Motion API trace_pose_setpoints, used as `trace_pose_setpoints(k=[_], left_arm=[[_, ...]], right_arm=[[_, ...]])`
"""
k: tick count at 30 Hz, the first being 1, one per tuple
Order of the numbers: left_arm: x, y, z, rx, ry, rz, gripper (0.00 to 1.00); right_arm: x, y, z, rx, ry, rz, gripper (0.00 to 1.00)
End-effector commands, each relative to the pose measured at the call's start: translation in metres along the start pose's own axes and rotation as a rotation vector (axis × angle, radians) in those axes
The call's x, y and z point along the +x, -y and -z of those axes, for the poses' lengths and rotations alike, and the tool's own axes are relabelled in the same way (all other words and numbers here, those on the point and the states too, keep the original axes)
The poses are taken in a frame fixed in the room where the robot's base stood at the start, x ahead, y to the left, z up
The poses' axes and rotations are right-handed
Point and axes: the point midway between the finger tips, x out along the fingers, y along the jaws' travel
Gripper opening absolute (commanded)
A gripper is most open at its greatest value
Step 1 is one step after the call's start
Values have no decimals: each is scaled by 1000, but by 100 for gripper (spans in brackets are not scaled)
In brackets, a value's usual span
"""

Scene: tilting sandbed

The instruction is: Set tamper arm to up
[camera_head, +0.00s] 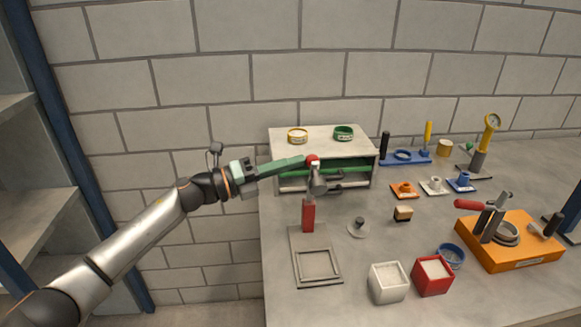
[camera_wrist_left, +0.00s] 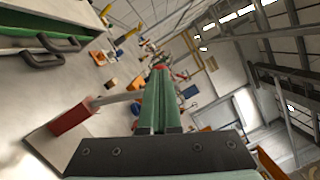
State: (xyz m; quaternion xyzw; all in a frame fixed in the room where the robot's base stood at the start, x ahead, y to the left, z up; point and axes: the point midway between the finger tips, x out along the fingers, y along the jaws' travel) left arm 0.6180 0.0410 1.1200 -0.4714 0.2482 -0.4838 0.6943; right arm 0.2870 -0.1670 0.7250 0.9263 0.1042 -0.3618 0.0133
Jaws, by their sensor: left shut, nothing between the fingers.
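What looks like the tamper stands near the table's left edge: a grey base plate with a square frame (camera_head: 317,264), a red post (camera_head: 308,216) and a grey arm (camera_head: 318,183) rising from it to a red knob (camera_head: 312,159). The arm looks roughly upright in the head view. My left gripper (camera_head: 303,163), with green fingers, is shut and empty, its tips at the red knob; I cannot tell whether they touch. In the left wrist view the red post (camera_wrist_left: 74,117) is left of the fingers (camera_wrist_left: 160,75). My right gripper is not in view.
A cabinet (camera_head: 325,135) with green drawers stands behind the tamper. An orange machine (camera_head: 512,245) with a red-handled lever is at right. White (camera_head: 389,290) and red (camera_head: 432,285) boxes stand at the front. Small coloured pieces lie farther back. A brick wall closes the rear.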

Motion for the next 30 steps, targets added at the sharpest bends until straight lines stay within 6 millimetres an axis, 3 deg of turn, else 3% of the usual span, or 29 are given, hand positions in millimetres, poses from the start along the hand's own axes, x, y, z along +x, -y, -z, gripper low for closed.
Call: trace_pose_setpoints(k=[30], left_arm=[[7,0,-7,-4,-9,7,0]], right_arm=[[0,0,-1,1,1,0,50]])
